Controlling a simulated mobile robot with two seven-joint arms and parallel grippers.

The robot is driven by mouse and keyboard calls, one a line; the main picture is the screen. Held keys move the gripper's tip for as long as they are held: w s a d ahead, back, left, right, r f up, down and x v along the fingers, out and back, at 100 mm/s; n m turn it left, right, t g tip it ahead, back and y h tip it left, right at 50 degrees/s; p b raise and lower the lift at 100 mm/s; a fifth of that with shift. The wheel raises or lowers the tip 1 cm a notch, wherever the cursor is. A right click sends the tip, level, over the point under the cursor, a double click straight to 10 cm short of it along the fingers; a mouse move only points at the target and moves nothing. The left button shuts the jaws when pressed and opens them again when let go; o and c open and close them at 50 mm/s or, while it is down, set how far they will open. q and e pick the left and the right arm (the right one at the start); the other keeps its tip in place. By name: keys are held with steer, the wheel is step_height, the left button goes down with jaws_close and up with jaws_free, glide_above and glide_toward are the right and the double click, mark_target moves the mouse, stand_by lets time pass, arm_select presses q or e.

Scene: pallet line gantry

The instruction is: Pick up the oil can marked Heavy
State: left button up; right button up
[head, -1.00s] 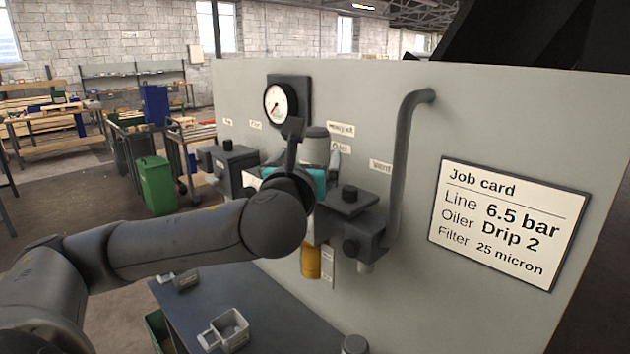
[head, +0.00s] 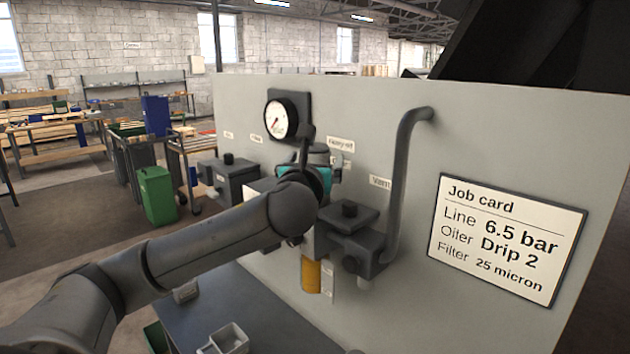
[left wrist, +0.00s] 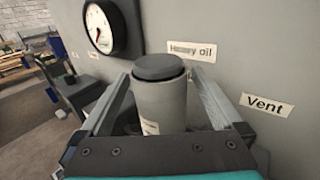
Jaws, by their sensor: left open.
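A grey cylinder with a dark cap (left wrist: 158,95) stands upright in front of the "Heavy oil" label (left wrist: 192,50) on the panel. A small pale tag on its side is too small to read. In the head view its top (head: 320,149) shows just above my left gripper (head: 318,170), which hides the rest. In the left wrist view my left gripper (left wrist: 160,80) is open, with one finger on either side of the cylinder. Its lower part is hidden behind the gripper body. I cannot tell whether the fingers touch it. My right gripper is not in view.
A gauge (head: 281,117), a bent pipe (head: 401,165) and a dark valve block (head: 352,230) are on the panel near the gripper. A yellow-orange bowl (head: 311,275) hangs below. A grey box (head: 230,178) sits to the left. A dark bench (head: 240,310) is below.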

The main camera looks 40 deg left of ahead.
arm_select(q)
steer(key=shift+c, duration=0.2)
jaws_close()
stand_by(0.6)
steer(key=shift+r, duration=0.15)
step_height(320, 180, up, 20)
steer(key=p, duration=0.4)
steer(key=shift+f+p, duration=0.2)
steer(key=shift+p, duration=0.2)
